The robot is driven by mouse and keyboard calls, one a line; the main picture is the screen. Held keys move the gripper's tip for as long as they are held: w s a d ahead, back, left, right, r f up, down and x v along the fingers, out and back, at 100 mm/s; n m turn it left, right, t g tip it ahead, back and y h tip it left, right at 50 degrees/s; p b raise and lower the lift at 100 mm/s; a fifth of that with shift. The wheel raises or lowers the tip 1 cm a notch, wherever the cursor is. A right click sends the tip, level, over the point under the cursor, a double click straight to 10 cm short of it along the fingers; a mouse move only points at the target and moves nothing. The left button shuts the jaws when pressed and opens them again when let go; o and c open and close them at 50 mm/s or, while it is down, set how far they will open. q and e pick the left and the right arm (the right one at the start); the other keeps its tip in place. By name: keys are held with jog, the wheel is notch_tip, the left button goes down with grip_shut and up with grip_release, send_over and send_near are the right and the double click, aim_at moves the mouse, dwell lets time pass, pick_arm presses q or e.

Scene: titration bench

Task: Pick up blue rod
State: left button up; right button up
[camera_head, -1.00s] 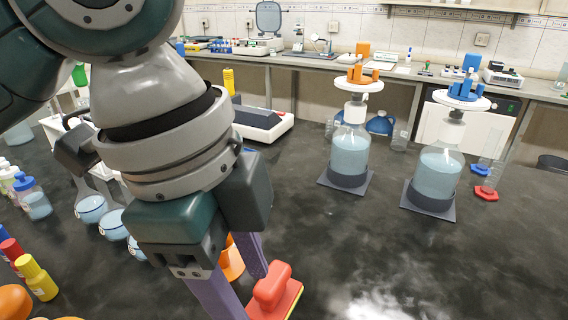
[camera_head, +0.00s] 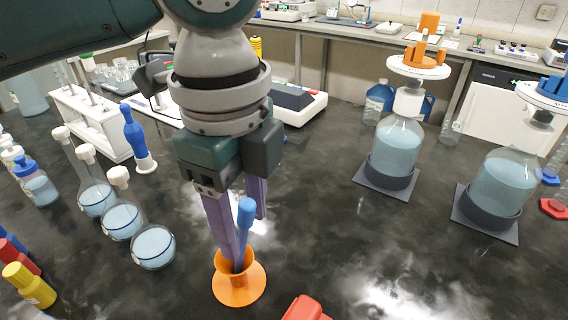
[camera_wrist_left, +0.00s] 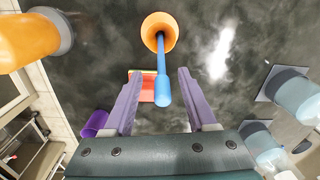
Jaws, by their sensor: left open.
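The blue rod (camera_head: 245,226) stands leaning in an orange cup-like holder with a wide round base (camera_head: 239,285). My left gripper (camera_head: 244,240) is open, with its purple fingers pointing down close by the rod. In the left wrist view the blue rod (camera_wrist_left: 162,88) reaches from the orange holder (camera_wrist_left: 159,30) to between the open fingers of the left gripper (camera_wrist_left: 160,98); I see gaps on both sides of it. The rod's lower end is hidden inside the holder. My right gripper is not in view.
A red object (camera_head: 305,309) lies at the front edge of the picture, near the holder. Round flasks (camera_head: 153,247) stand to the left, beside a white rack (camera_head: 92,122). Large bottles (camera_head: 396,146) stand on dark pads at right. The bench between is mostly clear.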

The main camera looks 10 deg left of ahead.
pick_arm(q)
notch_tip(320, 180, down, 3)
jog(key=shift+w+f, duration=0.1)
jog(key=shift+f, duration=0.1)
jog(key=shift+c, duration=0.2)
grip_shut()
dwell(0.4)
